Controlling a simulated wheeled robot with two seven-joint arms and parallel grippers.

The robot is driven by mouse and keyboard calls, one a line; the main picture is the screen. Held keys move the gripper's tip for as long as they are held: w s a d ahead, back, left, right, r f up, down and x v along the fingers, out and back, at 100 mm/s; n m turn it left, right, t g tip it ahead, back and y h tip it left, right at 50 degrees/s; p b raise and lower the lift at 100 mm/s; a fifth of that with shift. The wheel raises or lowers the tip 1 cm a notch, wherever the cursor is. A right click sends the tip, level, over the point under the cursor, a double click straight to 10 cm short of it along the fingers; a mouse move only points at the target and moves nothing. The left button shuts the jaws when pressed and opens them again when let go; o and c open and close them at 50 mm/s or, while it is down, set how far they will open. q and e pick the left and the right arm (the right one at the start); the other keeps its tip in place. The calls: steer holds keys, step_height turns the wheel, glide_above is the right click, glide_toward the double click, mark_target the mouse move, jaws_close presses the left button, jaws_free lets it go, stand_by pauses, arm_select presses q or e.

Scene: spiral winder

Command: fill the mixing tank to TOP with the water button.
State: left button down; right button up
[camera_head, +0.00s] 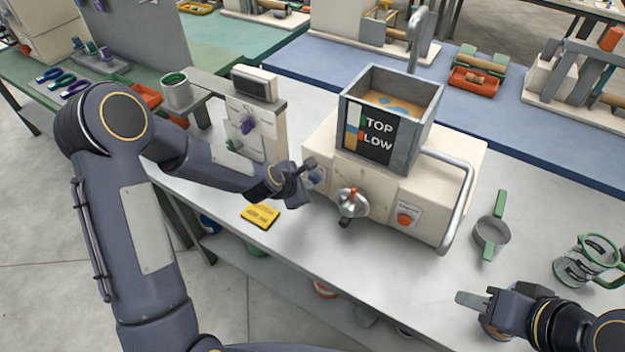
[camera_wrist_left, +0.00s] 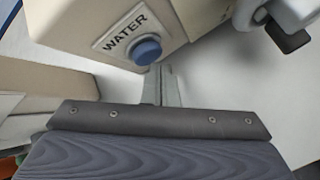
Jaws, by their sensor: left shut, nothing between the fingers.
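The mixing tank (camera_head: 433,112) is a grey open box on a cream machine. Brownish contents with blue patches show inside. Its front panel reads TOP above LOW, with coloured bars at the left; the exact level is hard to read. The blue water button (camera_wrist_left: 147,51) sits beside a WATER label on the machine's front, and it also shows in the head view (camera_head: 316,177). My left gripper (camera_head: 309,164) is shut and empty, its fingertips right by the button; I cannot tell whether they touch. My right gripper (camera_head: 473,300) is over the front of the table, its opening unclear.
A curved metal pipe (camera_head: 462,205) is at the machine's right. A yellow card (camera_head: 261,216), a green-handled strainer (camera_head: 491,234) and a jug (camera_head: 582,262) are on the table.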

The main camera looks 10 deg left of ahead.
arm_select(q)
steer(key=shift+w+d, duration=0.15)
steer(key=shift+w, duration=0.25)
stand_by(1.9)
steer(key=shift+s, duration=0.1)
stand_by(2.9)
steer(key=shift+s+a+b, duration=0.2)
steer(key=shift+s+b, duration=0.2)
steer(key=shift+s+a, duration=0.1)
steer(key=shift+s, duration=0.2)
steer(key=shift+s+a+f+b, duration=0.15)
steer(key=shift+s+a+b, duration=0.1)
steer(key=shift+s+b, duration=0.3)
steer(key=shift+s+a+b, duration=0.25)
steer(key=shift+s+b, duration=0.2)
steer(key=shift+s, duration=0.3)
steer(key=shift+s+a+b, duration=0.25)
steer(key=shift+s+b, duration=0.2)
steer(key=shift+s, duration=0.25)
steer(key=shift+s+a, duration=0.1)
steer(key=shift+s, duration=0.25)
steer(key=shift+r, duration=0.2)
